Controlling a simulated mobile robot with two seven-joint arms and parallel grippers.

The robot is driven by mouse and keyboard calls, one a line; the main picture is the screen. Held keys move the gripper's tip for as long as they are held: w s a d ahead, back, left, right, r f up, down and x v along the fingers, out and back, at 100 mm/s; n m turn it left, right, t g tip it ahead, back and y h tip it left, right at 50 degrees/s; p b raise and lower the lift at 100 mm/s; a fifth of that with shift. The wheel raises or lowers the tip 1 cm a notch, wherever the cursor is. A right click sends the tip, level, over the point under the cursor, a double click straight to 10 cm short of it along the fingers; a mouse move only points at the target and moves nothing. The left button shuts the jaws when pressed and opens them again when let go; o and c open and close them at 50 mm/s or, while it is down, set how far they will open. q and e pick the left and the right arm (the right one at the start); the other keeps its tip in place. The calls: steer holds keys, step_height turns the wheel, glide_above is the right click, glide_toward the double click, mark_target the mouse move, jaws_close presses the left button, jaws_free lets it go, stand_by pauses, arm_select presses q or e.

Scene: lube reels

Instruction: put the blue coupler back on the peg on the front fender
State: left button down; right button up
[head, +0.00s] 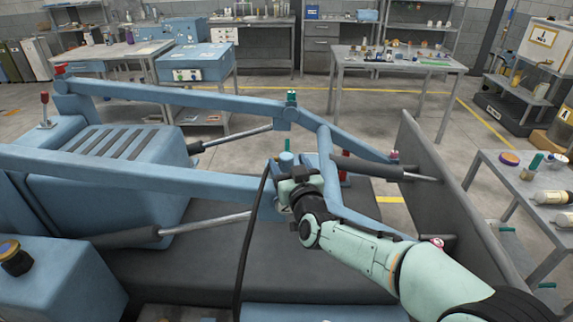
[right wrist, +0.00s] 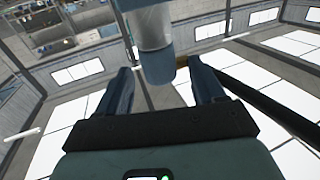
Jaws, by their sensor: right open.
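My right gripper (head: 284,182) is over the middle of the blue machine, its fingers partly hidden by the wrist. In the right wrist view, its two dark fingers (right wrist: 160,72) stand apart on either side of a cylinder with a blue end (right wrist: 157,67) and a pale metallic part. A short blue cylinder (head: 285,160) shows just beyond the gripper in the head view; it looks like this same piece, probably the blue coupler. Whether the fingers touch it, and whether it sits on a peg, I cannot tell. My left gripper is out of view.
A black hose (head: 245,235) hangs beside the gripper. Blue lift arms (head: 180,97) and a dark upright plate (head: 440,180) surround this spot. A green-topped post (head: 291,98) and a red-topped post (head: 44,105) stand farther off. A side table (head: 510,180) with bottles is at right.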

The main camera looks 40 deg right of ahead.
steer(key=shift+x, duration=1.25)
steer(key=shift+s, duration=0.1)
steer(key=c, duration=1.1)
steer(key=shift+c, duration=0.2)
steer(key=shift+r, duration=0.1)
